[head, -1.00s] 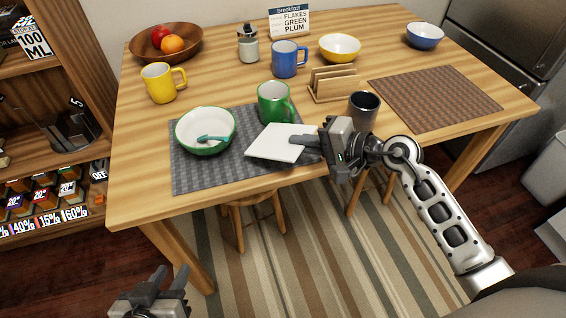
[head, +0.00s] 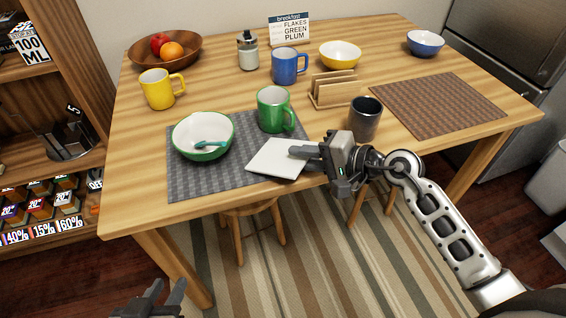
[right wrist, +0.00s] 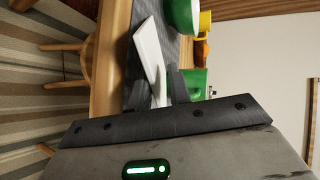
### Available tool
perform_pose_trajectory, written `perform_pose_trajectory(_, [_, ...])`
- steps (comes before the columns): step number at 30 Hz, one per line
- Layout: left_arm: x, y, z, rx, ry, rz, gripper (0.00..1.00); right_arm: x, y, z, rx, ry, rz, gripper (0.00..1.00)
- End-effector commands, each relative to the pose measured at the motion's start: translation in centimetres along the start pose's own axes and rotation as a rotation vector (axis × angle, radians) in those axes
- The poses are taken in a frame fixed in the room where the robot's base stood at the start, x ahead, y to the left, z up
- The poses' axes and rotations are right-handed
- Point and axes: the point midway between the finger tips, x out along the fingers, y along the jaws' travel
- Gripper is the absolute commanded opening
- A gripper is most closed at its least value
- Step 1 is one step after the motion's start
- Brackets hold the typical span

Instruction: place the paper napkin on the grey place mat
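The white paper napkin (head: 276,159) is a flat square over the front right part of the grey place mat (head: 207,181). My right gripper (head: 305,152) is shut on the napkin's right side. In the right wrist view the napkin (right wrist: 149,52) shows tilted and pale between the dark fingers (right wrist: 162,88). I cannot tell whether its lower edge touches the mat. A white bowl with a green outside (head: 203,136) stands on the mat's left part, with a teal spoon (head: 210,143) in it. My left gripper (head: 160,294) is open and empty at the bottom edge, below the table.
A green mug (head: 274,110) stands close behind the napkin. A dark cup (head: 364,118) stands near my right gripper, with a wooden holder (head: 335,92) behind it. A brown mat (head: 437,104) lies bare at the right. The table's front edge (head: 150,222) is close to the napkin.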

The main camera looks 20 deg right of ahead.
Motion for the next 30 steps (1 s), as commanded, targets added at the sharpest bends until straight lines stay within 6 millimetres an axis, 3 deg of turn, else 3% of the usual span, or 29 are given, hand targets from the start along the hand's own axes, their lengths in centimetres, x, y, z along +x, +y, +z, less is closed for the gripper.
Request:
perform_pose_trajectory(18, [0.8,-0.2,1.1,0.0,0.002,0.0,0.32,-7.0,0.3,0.0,-0.001,0.001,0.003,0.19])
perform_pose_trajectory(30, [0.9,-0.2,1.2,0.0,0.001,0.0,0.32,-7.9,0.0,0.0,0.0,0.0,0.0,0.19])
